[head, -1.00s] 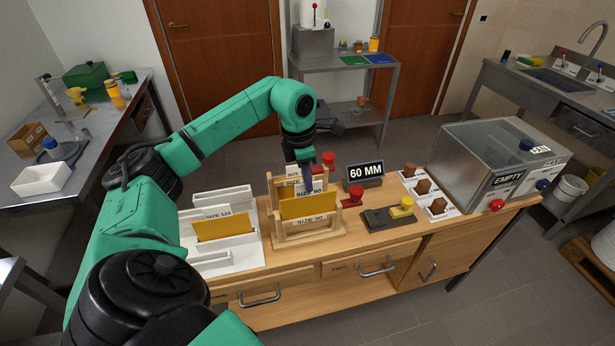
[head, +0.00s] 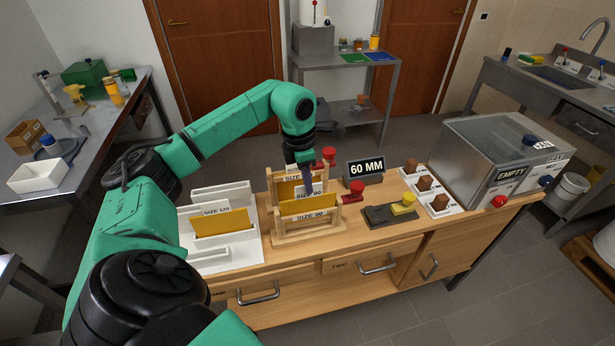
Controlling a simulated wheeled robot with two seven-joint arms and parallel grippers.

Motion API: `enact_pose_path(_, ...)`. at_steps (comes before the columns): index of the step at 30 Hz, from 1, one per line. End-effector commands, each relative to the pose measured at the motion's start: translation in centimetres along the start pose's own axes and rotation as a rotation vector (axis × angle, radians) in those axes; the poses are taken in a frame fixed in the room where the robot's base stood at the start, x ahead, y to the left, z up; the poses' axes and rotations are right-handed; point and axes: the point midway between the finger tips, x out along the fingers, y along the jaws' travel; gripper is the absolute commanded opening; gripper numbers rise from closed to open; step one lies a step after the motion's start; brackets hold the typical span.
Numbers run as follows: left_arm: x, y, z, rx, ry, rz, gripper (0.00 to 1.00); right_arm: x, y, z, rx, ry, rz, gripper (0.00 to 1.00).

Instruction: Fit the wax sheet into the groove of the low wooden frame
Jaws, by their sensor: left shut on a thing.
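My left gripper (head: 308,188) points down over the wooden stand on the bench and is shut on the top of a yellow wax sheet (head: 300,207) marked SIZE 90. The sheet is upright just behind the front rail of the low wooden frame (head: 300,236), which also carries a SIZE 90 label. The rail hides the sheet's lower edge, so I cannot tell whether it sits in the groove. Another yellow sheet (head: 285,191) shows behind, in the taller part of the stand. My right gripper is not in view.
Left of the frame, a white rack (head: 245,254) holds a yellow SIZE 120 sheet (head: 221,223). To the right are a red-knobbed piece (head: 354,191), a 60 MM sign (head: 366,170), a dark block with a yellow knob (head: 390,214) and a metal tank (head: 490,150).

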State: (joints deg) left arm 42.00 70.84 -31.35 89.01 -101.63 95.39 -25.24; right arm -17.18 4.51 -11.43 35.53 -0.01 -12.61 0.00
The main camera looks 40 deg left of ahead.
Motion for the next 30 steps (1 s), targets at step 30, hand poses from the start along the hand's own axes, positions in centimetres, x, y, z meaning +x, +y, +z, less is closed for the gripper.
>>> enact_pose_path(30,2.6,0.0,-0.3,0.0,0.001,0.0,0.0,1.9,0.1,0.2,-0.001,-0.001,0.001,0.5)
